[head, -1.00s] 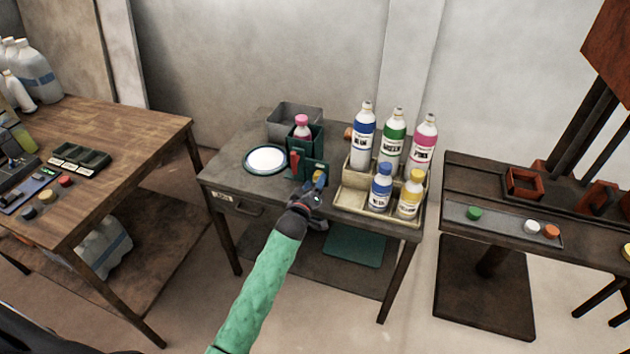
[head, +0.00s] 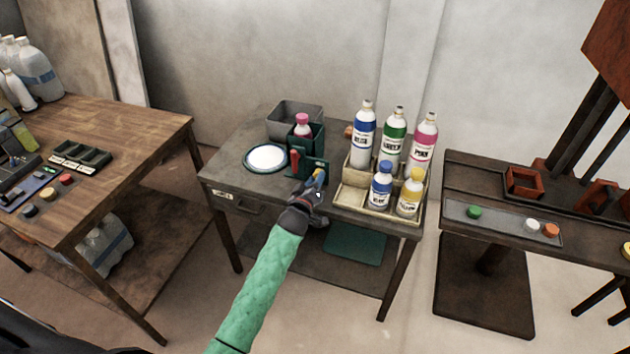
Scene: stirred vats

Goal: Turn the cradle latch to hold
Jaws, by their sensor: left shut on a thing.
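The dark green cradle (head: 318,164) stands on the grey middle table, with a pink-capped bottle (head: 302,122) upright in it. A red upright piece (head: 294,161) is on the cradle's left front. My left gripper (head: 317,181) is at the cradle's lower right front, shut on the cradle latch, a small part with yellow showing at the fingertips. The fingers hide most of the latch, so its exact angle cannot be told. My right gripper is not in view.
A white round dish (head: 266,158) lies left of the cradle, and a grey bin (head: 293,117) stands behind it. A beige rack (head: 375,201) of several labelled bottles stands close on the right. Wooden and dark side tables flank this table.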

